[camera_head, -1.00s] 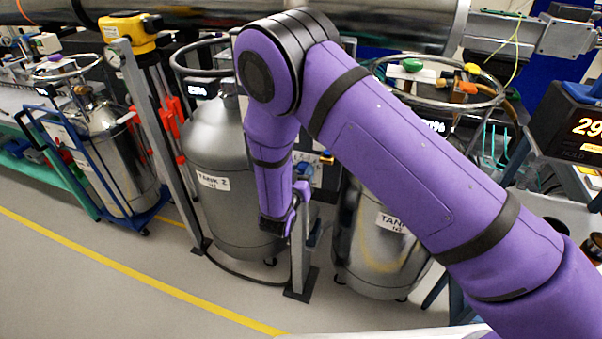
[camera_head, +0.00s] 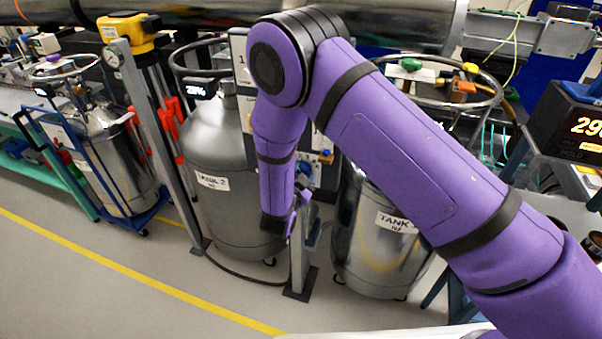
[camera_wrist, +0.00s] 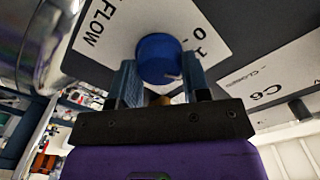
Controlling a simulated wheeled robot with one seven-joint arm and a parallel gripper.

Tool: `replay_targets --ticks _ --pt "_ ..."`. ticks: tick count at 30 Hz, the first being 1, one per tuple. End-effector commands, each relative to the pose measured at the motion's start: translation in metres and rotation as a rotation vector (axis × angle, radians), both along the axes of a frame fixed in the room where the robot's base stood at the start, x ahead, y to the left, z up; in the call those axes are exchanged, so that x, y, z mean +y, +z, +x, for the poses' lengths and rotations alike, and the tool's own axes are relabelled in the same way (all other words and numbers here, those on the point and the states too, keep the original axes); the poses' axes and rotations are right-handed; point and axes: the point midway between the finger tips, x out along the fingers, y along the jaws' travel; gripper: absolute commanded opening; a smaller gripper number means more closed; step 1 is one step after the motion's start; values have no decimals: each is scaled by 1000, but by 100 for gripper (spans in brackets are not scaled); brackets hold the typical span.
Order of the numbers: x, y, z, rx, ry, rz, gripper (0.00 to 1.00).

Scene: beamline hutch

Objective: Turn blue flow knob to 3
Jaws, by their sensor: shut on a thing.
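The blue flow knob (camera_wrist: 158,58) sits on a white label plate (camera_wrist: 120,38) marked FLOW in the wrist view. The figures 0 and 1 show at its right; other figures are hidden or out of view. A small pale mark shows on the knob's lower right edge. My gripper (camera_wrist: 161,78) is shut on the knob, one finger on each side. In the head view my gripper (camera_head: 284,222) is low by a grey post, and I cannot make out the knob there.
A post (camera_head: 155,140) and blue cart (camera_head: 95,165) stand further left. Floor is clear in front.

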Motion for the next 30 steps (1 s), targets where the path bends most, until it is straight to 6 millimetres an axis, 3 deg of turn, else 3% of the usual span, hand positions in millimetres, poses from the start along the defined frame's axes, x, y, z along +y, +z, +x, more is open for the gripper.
replay_targets --ticks 15,30 --pt "-1 -3 -1 -152 1 428 20" --pt "-1 -4 -1 -222 0 618 20"
